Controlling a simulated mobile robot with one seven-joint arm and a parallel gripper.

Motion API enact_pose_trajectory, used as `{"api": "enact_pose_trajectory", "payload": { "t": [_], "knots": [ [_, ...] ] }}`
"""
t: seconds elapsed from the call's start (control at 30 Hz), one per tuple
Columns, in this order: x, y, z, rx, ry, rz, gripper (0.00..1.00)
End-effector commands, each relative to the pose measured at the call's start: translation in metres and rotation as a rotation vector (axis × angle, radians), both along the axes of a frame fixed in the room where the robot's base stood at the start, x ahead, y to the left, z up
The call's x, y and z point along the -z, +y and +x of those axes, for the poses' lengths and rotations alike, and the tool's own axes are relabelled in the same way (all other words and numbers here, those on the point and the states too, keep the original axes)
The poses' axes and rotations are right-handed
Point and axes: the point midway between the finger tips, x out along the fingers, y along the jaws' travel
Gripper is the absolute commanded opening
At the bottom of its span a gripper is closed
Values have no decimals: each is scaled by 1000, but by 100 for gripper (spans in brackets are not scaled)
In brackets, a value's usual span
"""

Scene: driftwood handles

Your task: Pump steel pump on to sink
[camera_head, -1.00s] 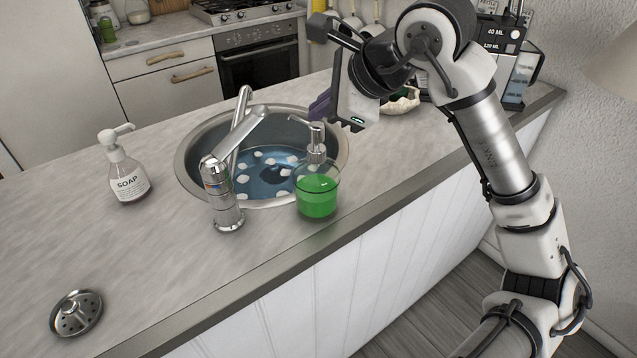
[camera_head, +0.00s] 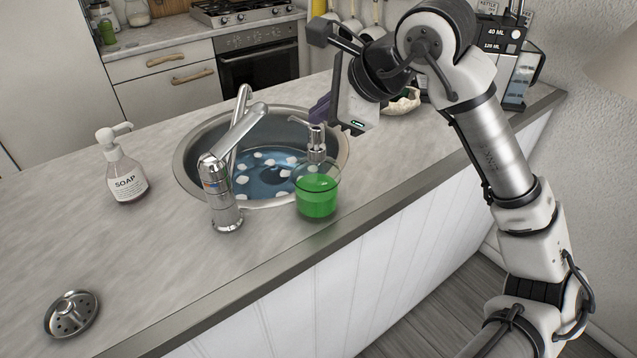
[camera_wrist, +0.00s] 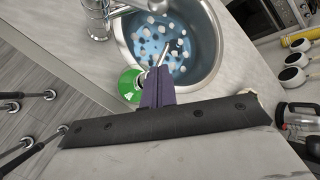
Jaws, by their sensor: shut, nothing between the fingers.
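The steel pump (camera_head: 316,140) tops a clear dispenser of green liquid (camera_head: 317,196), upright on the counter at the near right rim of the sink (camera_head: 182,170). Its nozzle points left, toward the basin. In the wrist view the green dispenser (camera_wrist: 129,86) is partly hidden by my gripper (camera_wrist: 157,76), and part of the steel pump (camera_wrist: 152,71) shows beyond the purple fingers. My gripper (camera_head: 320,107) is shut and empty, just behind the pump in the head view. I cannot tell whether the fingers touch the pump.
A chrome faucet (camera_head: 223,190) stands left of the dispenser. A white-topped soap bottle (camera_head: 124,175) and a steel drain strainer (camera_head: 72,313) are farther left. Bluish water with white patches lies in the sink. A shell-like bowl (camera_head: 402,102) is on the right. The left counter has free room.

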Motion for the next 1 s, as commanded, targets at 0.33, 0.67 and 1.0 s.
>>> {"api": "enact_pose_trajectory", "payload": {
  "t": [0.33, 0.67, 1.0],
  "knots": [
    [5, 0, 0, 0, 1, -1, 0],
    [5, 0, 0, -1, 2, -1, 0],
    [-13, 0, 0, 0, 1, -1, 0]
  ]
}}
